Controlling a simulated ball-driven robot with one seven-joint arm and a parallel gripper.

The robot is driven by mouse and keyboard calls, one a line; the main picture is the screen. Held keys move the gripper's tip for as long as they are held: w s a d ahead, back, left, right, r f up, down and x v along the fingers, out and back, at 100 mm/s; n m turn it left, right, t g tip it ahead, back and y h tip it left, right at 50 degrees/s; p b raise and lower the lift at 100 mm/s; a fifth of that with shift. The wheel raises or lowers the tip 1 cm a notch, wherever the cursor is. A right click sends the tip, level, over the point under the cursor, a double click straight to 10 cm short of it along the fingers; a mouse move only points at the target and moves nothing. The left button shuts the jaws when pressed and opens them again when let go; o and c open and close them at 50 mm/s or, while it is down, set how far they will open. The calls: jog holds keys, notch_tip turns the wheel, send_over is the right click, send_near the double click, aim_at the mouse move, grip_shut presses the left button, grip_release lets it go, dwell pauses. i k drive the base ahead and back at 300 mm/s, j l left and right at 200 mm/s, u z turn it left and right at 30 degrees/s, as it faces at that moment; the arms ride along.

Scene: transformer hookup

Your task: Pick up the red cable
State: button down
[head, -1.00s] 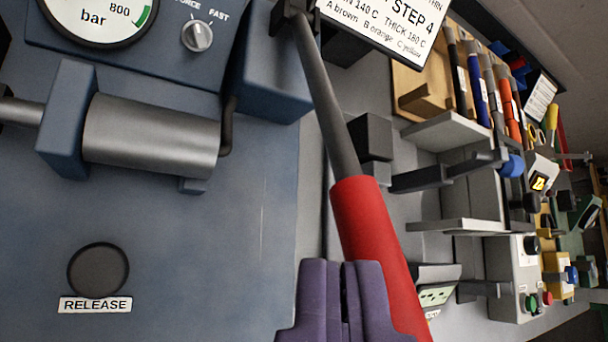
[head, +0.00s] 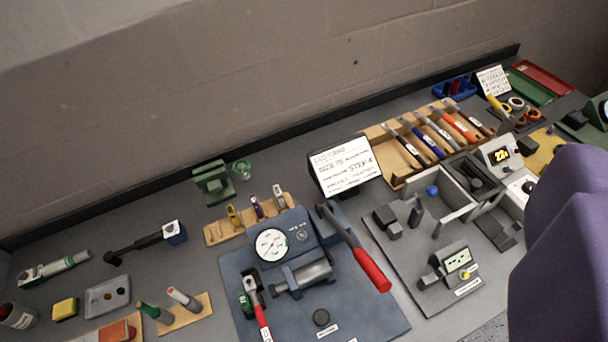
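I cannot single out a red cable for certain. The wooden rack (head: 372,137) at the upper right holds several stick-like pieces in dark, blue, grey, orange-red and dark red. The orange-red one (head: 455,125) and the dark red one (head: 478,122) lie on its right side. My gripper (head: 562,245) shows as a large purple shape at the right edge, cut off by the frame. It is close to the camera and hides the bench's right front. Its fingertips cannot be made out, and no object shows in it.
A blue bin (head: 440,90) and a red tray (head: 543,78) are at the back right. Bare bench lies left of the green block (head: 212,183).

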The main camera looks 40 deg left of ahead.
aim_at(251, 288)
jog(key=k+l+u, duration=0.1)
jog(key=k+u, duration=0.25)
jog(key=k, duration=0.5)
jog(key=k+j+u, duration=0.1)
jog(key=k+u, duration=0.3)
jog(key=k, duration=0.4)
